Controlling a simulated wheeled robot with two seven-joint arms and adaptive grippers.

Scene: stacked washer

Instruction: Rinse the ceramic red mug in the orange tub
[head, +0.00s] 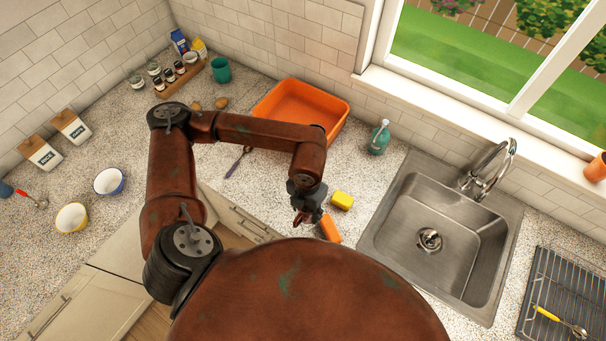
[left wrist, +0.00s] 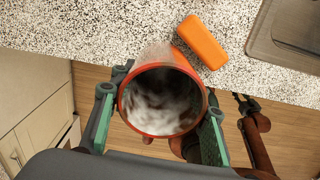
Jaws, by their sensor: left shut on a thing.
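The red mug (left wrist: 160,100) is held in my left gripper (left wrist: 160,124), with one finger on each side of it. Its open mouth faces the wrist camera, and the inside looks mottled white and dark. In the head view my left gripper (head: 306,207) is near the counter's front edge, beside an orange block, and only a small dark red part of the mug (head: 302,218) shows. The orange tub (head: 268,94) stands on the counter against the back wall, apart from the mug. Its visible inside looks empty.
An orange block (head: 330,228) and yellow sponge (head: 342,201) lie left of the sink (head: 420,240). A teal soap bottle (head: 379,139) stands right of the tub. A purple-handled utensil (head: 238,162) lies in front of it. Two bowls (head: 109,181) stand left. A rack (head: 565,295) lies right.

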